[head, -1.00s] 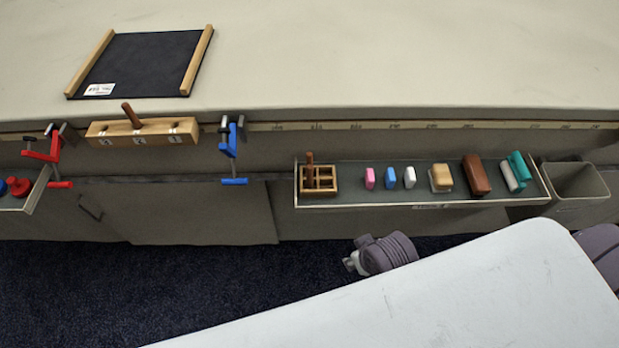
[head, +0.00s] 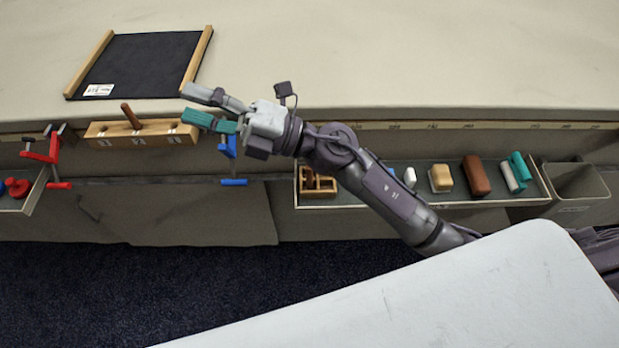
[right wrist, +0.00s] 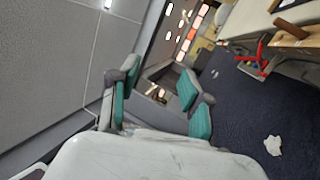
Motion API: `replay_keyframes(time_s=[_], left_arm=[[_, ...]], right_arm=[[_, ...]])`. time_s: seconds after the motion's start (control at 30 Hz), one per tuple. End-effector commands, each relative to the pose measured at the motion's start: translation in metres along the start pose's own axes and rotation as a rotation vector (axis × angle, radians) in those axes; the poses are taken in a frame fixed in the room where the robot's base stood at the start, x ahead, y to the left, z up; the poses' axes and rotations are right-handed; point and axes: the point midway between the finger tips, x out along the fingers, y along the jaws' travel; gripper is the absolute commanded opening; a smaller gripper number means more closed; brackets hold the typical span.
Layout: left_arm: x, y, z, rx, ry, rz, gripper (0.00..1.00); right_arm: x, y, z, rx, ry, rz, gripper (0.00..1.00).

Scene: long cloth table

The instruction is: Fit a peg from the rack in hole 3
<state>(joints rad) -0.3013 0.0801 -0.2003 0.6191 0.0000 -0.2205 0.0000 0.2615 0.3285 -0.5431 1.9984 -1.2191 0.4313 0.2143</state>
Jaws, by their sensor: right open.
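The wooden block (head: 165,136) with numbered labels is at the table's front edge; the digits are too small to read surely. My left gripper is out of view.
A red clamp (head: 45,150) and a blue clamp (head: 231,160) flank the block; my gripper partly covers the blue one. The tray (head: 430,203) also holds coloured blocks. A bin (head: 575,185) stands at right. A dark mat (head: 135,65) lies behind; the tabletop right of it is clear.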

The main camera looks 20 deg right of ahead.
Motion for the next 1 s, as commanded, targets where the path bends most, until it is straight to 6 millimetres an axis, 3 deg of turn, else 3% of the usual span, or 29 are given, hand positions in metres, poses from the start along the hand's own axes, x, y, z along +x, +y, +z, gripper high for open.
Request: replay_keyframes(time_s=[0.07,0.13,0.2,0.3,0.4,0.5,0.6,0.77,1.0], left_arm=[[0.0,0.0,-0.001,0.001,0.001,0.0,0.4],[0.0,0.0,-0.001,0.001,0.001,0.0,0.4],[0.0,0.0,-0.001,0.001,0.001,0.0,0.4],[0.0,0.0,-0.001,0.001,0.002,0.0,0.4],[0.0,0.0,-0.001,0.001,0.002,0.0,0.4],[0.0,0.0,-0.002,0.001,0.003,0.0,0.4],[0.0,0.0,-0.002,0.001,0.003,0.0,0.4],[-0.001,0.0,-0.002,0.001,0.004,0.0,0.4],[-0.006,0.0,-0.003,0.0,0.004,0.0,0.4]], right_arm=[[0.006,-0.03,-0.028,-0.163,0.253,-0.169,0.48],[-0.005,-0.067,-0.041,-0.289,0.458,-0.361,0.48],[-0.031,-0.103,-0.037,-0.398,0.633,-0.584,0.48],[-0.082,-0.138,-0.006,-0.506,0.812,-0.929,0.48],[-0.132,-0.146,0.035,-0.559,0.906,-1.251,0.48],[-0.171,-0.138,0.071,-0.571,0.937,-1.502,0.48],[-0.194,-0.127,0.091,-0.564,0.943,-1.658,0.48],[-0.21,-0.132,0.099,-0.551,0.944,-1.74,0.48],[-0.227,-0.176,0.095,-0.55,0.945,-1.738,0.48]])
